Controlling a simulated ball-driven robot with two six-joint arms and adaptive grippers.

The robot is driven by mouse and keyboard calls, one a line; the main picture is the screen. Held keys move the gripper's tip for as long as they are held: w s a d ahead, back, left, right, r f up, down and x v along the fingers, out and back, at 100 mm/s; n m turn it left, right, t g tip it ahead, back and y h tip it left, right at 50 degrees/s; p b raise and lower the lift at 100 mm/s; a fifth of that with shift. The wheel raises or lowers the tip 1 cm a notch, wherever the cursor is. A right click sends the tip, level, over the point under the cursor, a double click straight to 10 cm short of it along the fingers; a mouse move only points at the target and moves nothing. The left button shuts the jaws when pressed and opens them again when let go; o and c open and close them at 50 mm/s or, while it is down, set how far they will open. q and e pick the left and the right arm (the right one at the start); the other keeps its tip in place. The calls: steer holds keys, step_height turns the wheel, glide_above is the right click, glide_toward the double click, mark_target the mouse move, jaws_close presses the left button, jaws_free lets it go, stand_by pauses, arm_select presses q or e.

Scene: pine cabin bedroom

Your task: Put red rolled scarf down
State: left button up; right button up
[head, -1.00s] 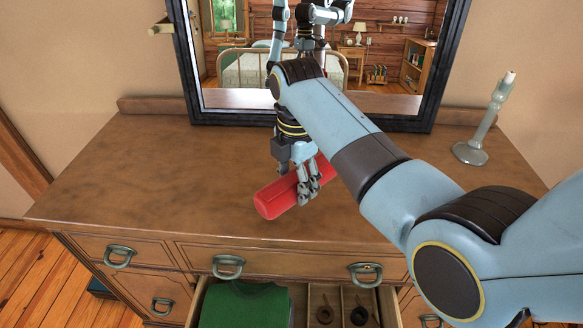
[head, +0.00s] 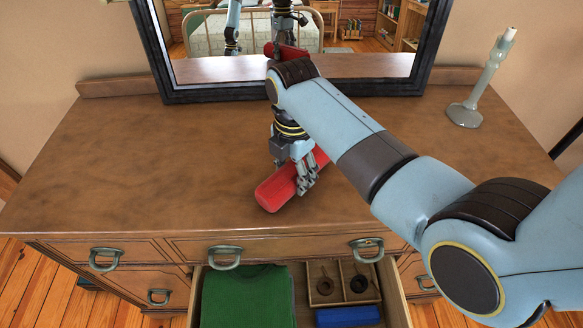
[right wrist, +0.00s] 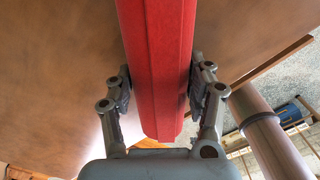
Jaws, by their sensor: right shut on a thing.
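The red rolled scarf (head: 277,190) is at the dresser top (head: 150,170), lying along a diagonal near the front middle. My right gripper (head: 305,180) comes down over it from above and is shut on it. In the right wrist view the scarf (right wrist: 158,60) runs between the two fingers, with one finger on each side. The scarf appears at or just above the wood; I cannot tell whether it touches. The scarf's far end is partly hidden by my arm. My left gripper is not in view.
A framed mirror (head: 160,60) stands at the back. A grey candlestick (head: 468,112) stands at the back right. Below, an open drawer holds a green folded cloth (head: 245,300), a blue item (head: 347,316) and dark rings in compartments. The dresser top's left side is clear.

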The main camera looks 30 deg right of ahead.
mark_target(291, 165)
steer(key=o, duration=1.2)
steer(key=shift+w+a+f, duration=0.1)
steer(key=shift+w+f, duration=0.05)
steer(key=shift+w, duration=0.1)
steer(key=shift+s, duration=0.1)
steer(key=shift+r, duration=0.25)
step_height(291, 165, up, 5)
steer(key=shift+f, duration=0.2)
arm_select(q)
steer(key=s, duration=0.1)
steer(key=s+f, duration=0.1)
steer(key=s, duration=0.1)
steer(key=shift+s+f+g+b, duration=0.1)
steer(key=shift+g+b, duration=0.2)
steer(key=shift+b, duration=0.1)
arm_select(e)
step_height(291, 165, up, 7)
steer(key=shift+r, duration=0.15)
